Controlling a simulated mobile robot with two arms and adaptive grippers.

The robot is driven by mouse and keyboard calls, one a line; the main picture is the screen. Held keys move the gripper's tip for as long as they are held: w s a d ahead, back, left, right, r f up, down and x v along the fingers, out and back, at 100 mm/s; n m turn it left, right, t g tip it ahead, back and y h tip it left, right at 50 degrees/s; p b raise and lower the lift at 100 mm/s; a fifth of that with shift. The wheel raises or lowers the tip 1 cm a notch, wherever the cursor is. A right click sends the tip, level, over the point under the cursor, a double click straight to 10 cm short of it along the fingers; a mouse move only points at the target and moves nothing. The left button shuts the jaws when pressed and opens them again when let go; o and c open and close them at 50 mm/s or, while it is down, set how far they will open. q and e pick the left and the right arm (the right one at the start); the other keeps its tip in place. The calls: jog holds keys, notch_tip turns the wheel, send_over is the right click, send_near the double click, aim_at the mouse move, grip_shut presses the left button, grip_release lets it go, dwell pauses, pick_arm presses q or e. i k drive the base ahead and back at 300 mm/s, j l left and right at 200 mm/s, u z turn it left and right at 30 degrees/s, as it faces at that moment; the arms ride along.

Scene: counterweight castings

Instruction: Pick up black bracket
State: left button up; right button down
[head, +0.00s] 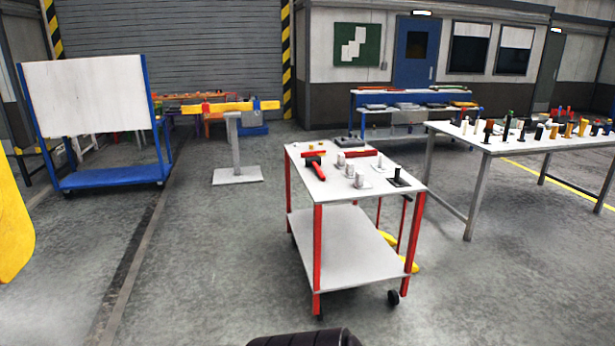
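A small black piece (398,180), with a flat base and a short upright post, sits on the top shelf of a white cart (330,191) with red legs, close to its right corner. It looks like the black bracket, but it is small in the view. Neither of my grippers can be made out. A dark rounded part at the bottom edge of the view shows no fingers.
Grey castings (350,170) and a red-and-black tool (316,168) lie on the cart. A long table (480,147) with many small parts stands at right. A blue trolley (115,177) is at left. Floor (215,270) left of the cart is clear.

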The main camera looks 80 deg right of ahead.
aim_at(397, 182)
jog(key=z, duration=3.35)
